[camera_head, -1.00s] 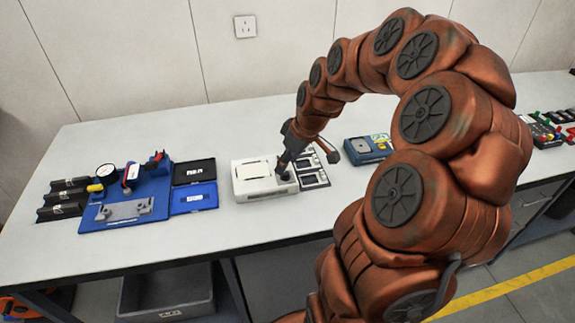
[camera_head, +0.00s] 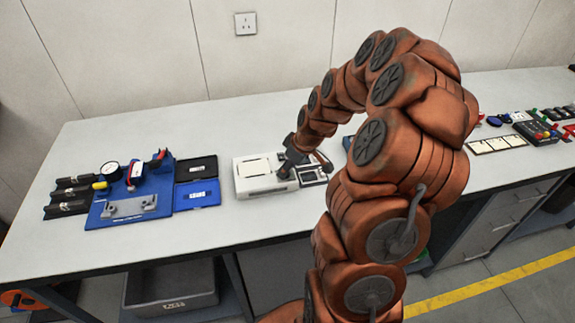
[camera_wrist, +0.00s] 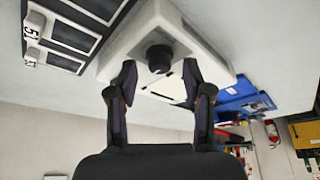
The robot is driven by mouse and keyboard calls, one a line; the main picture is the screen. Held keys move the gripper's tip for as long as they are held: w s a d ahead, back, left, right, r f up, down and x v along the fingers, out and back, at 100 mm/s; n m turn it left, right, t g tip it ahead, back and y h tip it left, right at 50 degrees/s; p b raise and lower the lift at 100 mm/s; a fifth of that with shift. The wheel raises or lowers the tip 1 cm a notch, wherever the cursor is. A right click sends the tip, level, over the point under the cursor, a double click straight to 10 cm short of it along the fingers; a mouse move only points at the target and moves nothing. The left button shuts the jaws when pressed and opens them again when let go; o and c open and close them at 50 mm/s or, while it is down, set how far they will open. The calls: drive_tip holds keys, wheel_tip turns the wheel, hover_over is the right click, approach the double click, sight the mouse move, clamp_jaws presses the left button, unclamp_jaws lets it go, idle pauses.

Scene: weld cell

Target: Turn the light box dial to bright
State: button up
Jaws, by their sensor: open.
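The light box (camera_head: 262,176) is a white box with a pale panel on top, standing on the bench left of my arm in the head view. It also shows in the wrist view (camera_wrist: 190,50). Its black dial (camera_wrist: 160,58) is in the wrist view, between and just beyond my open fingertips. My gripper (camera_wrist: 160,82) is open and empty, with one finger to each side of the dial; I cannot tell whether either touches it. In the head view, my gripper (camera_head: 290,168) hides the dial. The dial's setting cannot be read.
A dark framed tray (camera_head: 313,174) with pale slots lies right of the light box, also in the wrist view (camera_wrist: 70,28). A blue fixture (camera_head: 130,195) with a gauge and a blue case (camera_head: 197,193) lie left. The bench front (camera_head: 225,218) is clear.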

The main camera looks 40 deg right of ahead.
drive_tip(key=shift+w+f, duration=0.1)
drive_tip(key=shift+f, duration=0.15)
clamp_jaws()
idle(0.4)
